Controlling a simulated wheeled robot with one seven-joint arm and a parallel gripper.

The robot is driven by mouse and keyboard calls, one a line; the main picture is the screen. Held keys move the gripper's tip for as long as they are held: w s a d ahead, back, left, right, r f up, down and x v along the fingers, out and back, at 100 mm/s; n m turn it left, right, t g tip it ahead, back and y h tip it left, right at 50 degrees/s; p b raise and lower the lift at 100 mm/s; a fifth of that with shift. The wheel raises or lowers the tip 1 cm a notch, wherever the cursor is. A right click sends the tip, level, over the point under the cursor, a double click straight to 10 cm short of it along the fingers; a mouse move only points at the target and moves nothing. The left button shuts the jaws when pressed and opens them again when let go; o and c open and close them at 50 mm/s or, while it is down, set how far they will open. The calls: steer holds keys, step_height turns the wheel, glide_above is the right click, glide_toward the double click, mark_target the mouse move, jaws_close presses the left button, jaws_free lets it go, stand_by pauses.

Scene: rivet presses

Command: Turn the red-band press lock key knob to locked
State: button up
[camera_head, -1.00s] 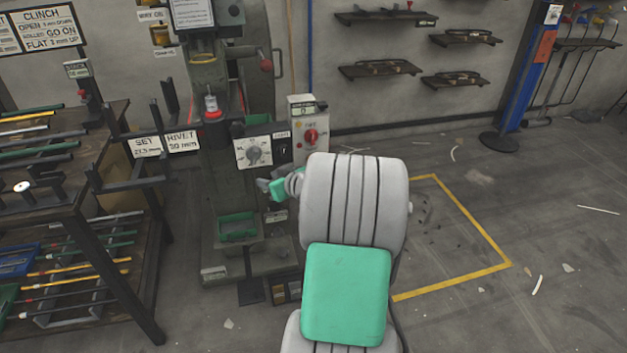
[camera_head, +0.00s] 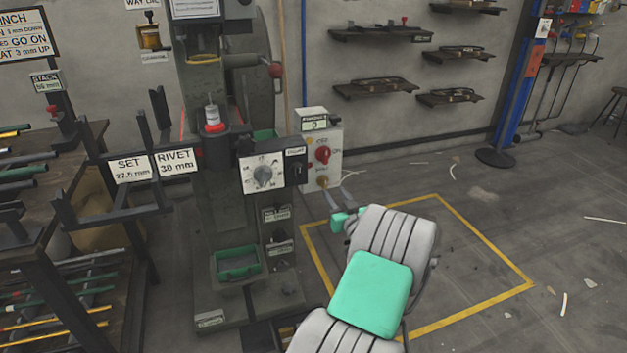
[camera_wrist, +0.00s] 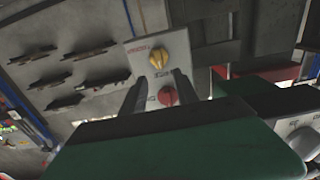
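The rivet press (camera_head: 205,185) stands left of centre in the head view, with a red ring (camera_head: 214,128) around its white tool. A pale control box (camera_head: 333,148) on its right side carries a red knob (camera_head: 323,155) and a yellow-brown knob (camera_head: 323,182) below it. The box appears inverted in the wrist view, with the yellow knob (camera_wrist: 158,55) above the red knob (camera_wrist: 167,96). I cannot read which setting either knob points to. My gripper (camera_head: 337,203) is just below the box. In the wrist view my gripper (camera_wrist: 160,78) has its fingers apart, empty, framing the box.
A rack of rods (camera_head: 50,220) stands at the left. Wall shelves (camera_head: 375,87) and a blue post (camera_head: 515,85) are behind. The yellow-outlined floor (camera_head: 470,240) at the right is mostly clear.

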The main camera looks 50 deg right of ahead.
mark_target(326, 181)
steer(key=b+x, duration=0.1)
steer(key=x, duration=0.6)
steer(key=shift+w+d, duration=0.15)
steer(key=shift+w, duration=0.2)
jaws_close()
